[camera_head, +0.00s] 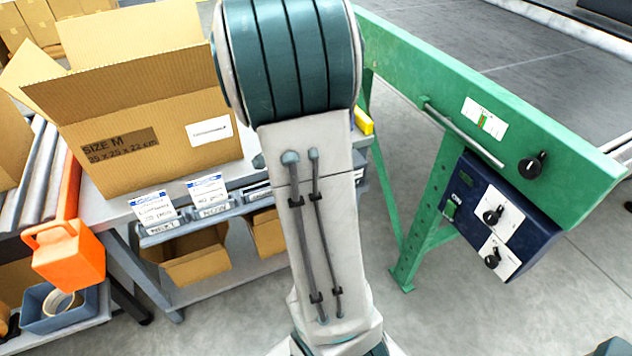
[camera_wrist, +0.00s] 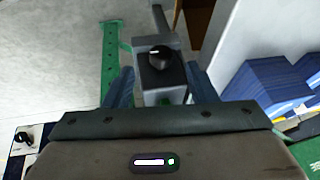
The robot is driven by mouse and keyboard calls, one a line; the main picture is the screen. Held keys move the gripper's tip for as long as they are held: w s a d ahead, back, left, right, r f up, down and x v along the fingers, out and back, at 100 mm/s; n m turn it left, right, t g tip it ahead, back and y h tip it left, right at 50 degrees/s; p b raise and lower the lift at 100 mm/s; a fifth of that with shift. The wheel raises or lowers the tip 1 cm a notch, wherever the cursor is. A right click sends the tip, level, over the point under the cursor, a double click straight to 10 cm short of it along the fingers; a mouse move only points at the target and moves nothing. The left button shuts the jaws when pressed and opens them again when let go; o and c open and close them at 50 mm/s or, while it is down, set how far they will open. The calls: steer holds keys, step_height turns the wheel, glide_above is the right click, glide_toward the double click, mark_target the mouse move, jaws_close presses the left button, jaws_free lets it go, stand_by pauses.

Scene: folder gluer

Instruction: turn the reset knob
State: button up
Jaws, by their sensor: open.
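In the wrist view a black round knob (camera_wrist: 160,68) with a white pointer mark sits on a grey box (camera_wrist: 151,97). My gripper (camera_wrist: 160,80) is open, with one bluish finger on each side of the box and knob. I cannot tell whether the fingers touch it. In the head view my arm hides my gripper and this knob. Other black knobs show there: one on the green beam (camera_head: 532,165), and an upper (camera_head: 492,215) and a lower one (camera_head: 492,257) on white plates of a dark blue panel. No legible label tells which is the reset knob.
The green machine frame (camera_head: 425,215) stands to the right, with grey floor below. In the wrist view a blue stack (camera_wrist: 265,88) lies at right.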

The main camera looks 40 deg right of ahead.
steer(key=b+x, duration=0.1)
steer(key=x, duration=0.4)
steer(key=shift+d+f, duration=0.15)
steer(key=shift+f, duration=0.1)
steer(key=c, duration=1)
steer(key=shift+w+r, duration=0.1)
